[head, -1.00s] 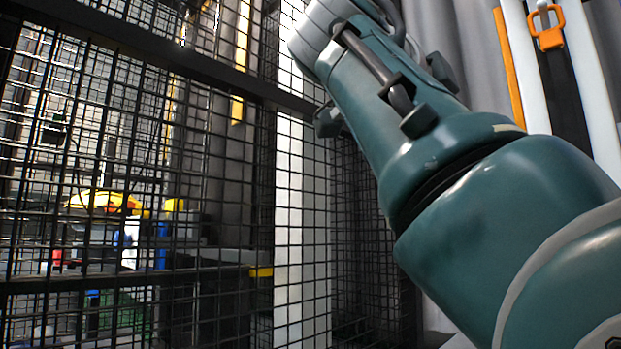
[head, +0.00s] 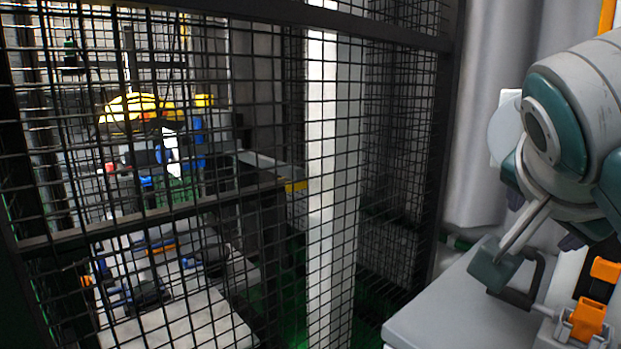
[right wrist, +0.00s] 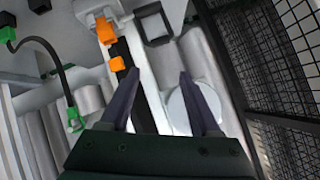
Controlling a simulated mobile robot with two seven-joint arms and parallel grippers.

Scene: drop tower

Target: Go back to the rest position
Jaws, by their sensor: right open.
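My left gripper is not in view.
A black wire mesh fence (head: 250,110) fills the left and middle, with machinery behind it. Orange clamps (head: 588,318) are at the lower right. A pale round disc (head: 503,125) is behind my right wrist. A black cable with green ends (right wrist: 55,60) shows in the wrist view.

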